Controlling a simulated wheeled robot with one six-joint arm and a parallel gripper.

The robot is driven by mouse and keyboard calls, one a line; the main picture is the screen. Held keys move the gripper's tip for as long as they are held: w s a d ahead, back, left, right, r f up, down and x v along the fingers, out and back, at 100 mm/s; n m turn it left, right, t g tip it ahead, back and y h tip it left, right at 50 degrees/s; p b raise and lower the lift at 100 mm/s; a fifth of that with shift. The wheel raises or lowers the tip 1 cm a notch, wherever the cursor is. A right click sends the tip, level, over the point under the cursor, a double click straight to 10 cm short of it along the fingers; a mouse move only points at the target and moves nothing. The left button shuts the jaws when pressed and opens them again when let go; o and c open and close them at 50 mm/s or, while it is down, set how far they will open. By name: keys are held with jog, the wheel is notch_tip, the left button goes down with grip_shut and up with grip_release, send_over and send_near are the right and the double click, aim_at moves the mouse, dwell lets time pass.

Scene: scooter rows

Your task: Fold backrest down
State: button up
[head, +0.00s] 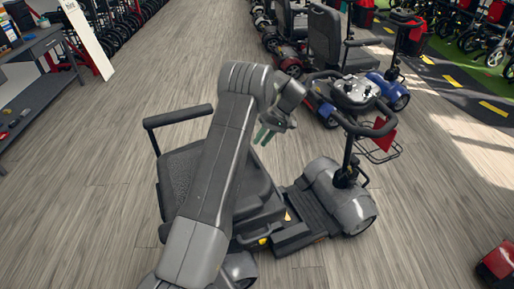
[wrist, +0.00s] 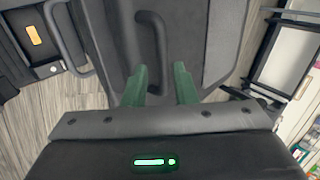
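The grey mobility scooter (head: 340,197) stands in the middle of the head view, its tiller to the right. Its dark backrest (head: 180,172) appears raised at the left of the seat (head: 258,190); my arm covers much of both. My gripper (head: 264,136) is above the seat area, its green fingers apart. In the wrist view, the gripper (wrist: 160,82) points at a dark panel (wrist: 212,35), which I take to be part of the seat or backrest. A curved dark bar (wrist: 157,38) lies ahead, between the finger lines. I cannot tell whether anything touches.
An armrest (head: 178,116) sticks out beside the backrest. Other scooters (head: 352,90) stand behind at the upper right. A grey desk (head: 38,75) is at the left. A red scooter part (head: 497,262) shows at lower right. Wooden floor (head: 90,190) is clear at left.

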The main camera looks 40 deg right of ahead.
jog(key=v, duration=0.9)
jog(key=shift+f, duration=0.15)
jog(key=x, duration=1.3)
jog(key=shift+a+f, duration=0.1)
jog(key=shift+a, duration=0.2)
jog(key=shift+p, duration=0.3)
